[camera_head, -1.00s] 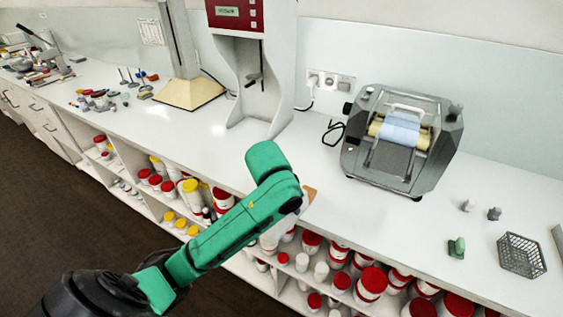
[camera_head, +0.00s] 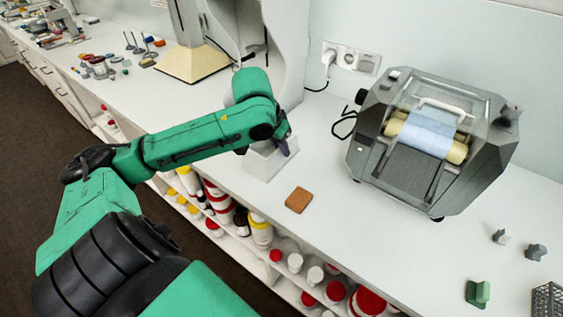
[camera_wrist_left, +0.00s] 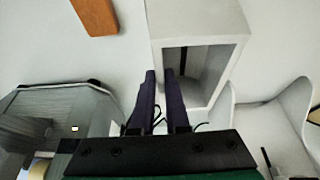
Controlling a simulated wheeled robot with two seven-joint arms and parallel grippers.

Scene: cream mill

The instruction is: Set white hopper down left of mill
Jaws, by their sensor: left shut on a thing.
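The white hopper (camera_head: 262,163) is a pale open box with sloping sides, at the bench's front part, left of the mill (camera_head: 410,168). The mill is a grey machine with cream rollers and a blue sheet. My left gripper (camera_head: 287,146) is shut on one wall of the hopper. In the left wrist view the dark fingers (camera_wrist_left: 166,88) pinch the near wall of the hopper (camera_wrist_left: 200,22), whose opening faces the camera. My arm hides part of the hopper in the head view, and I cannot tell if its base touches the bench.
A brown block (camera_head: 299,200) lies between hopper and mill. A tall white machine (camera_head: 287,50) stands close behind the hopper. Small grey pieces (camera_head: 536,252) and a green one (camera_head: 478,292) lie at right. Bench is clear around the block. Jars fill shelves below.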

